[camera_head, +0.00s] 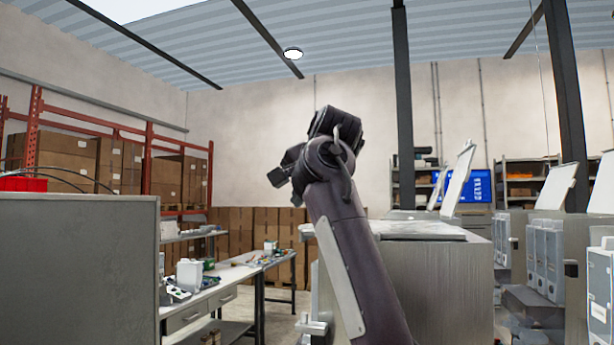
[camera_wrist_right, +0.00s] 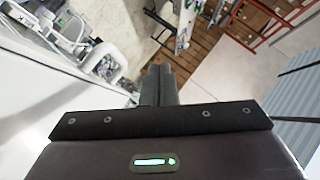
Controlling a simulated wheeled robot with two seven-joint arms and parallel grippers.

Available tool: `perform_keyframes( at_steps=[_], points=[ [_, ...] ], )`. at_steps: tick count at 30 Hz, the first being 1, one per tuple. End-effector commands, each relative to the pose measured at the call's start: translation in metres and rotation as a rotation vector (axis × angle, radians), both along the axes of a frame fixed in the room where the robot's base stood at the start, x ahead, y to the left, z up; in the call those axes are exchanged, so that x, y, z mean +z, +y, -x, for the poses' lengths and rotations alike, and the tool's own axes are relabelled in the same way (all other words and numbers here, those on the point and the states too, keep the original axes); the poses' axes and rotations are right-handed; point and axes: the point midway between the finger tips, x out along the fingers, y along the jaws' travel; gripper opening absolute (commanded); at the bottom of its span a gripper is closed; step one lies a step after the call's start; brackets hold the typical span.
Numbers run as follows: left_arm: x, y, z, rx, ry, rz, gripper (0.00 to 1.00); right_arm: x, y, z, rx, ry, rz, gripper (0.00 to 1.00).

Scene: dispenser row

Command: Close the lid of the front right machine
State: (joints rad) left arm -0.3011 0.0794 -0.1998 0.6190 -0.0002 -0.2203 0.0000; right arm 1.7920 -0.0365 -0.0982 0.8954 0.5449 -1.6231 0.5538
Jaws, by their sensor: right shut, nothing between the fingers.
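A row of machines stands at the right in the head view. Several have pale lids standing raised, one at the middle right (camera_head: 457,180), another farther right (camera_head: 556,187), and one cut by the right edge (camera_head: 604,185). I cannot tell for sure which is the front right machine. A grey metal cabinet (camera_head: 450,275) with a flat top stands behind my right arm, which hides part of it. My right gripper (camera_head: 284,180) is raised high, left of the raised lids and apart from them. In the right wrist view its fingers (camera_wrist_right: 159,84) are together and empty. My left gripper is out of view.
A grey panel (camera_head: 80,270) fills the lower left. A workbench (camera_head: 215,290) with small items stands beyond it. Red racks with cardboard boxes (camera_head: 70,155) line the back left. In the right wrist view, white curved parts (camera_wrist_right: 100,58) lie at the left.

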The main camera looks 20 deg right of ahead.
Motion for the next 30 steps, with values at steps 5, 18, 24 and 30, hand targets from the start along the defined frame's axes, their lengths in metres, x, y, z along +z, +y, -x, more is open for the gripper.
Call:
perform_keyframes(
  at_steps=[5, 18, 24, 30],
  points=[
    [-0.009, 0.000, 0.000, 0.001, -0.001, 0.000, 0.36, -0.024, 0.003, -0.003, -0.001, 0.049, 0.063, 0.00],
    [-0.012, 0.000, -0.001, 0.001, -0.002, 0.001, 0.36, -0.037, 0.004, -0.004, 0.000, 0.080, 0.103, 0.00],
    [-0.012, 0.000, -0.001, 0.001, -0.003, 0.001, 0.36, -0.037, 0.004, -0.004, 0.000, 0.080, 0.102, 0.00],
    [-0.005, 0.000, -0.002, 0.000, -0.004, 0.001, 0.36, -0.032, 0.003, -0.006, -0.001, 0.081, 0.102, 0.00]
  ],
)
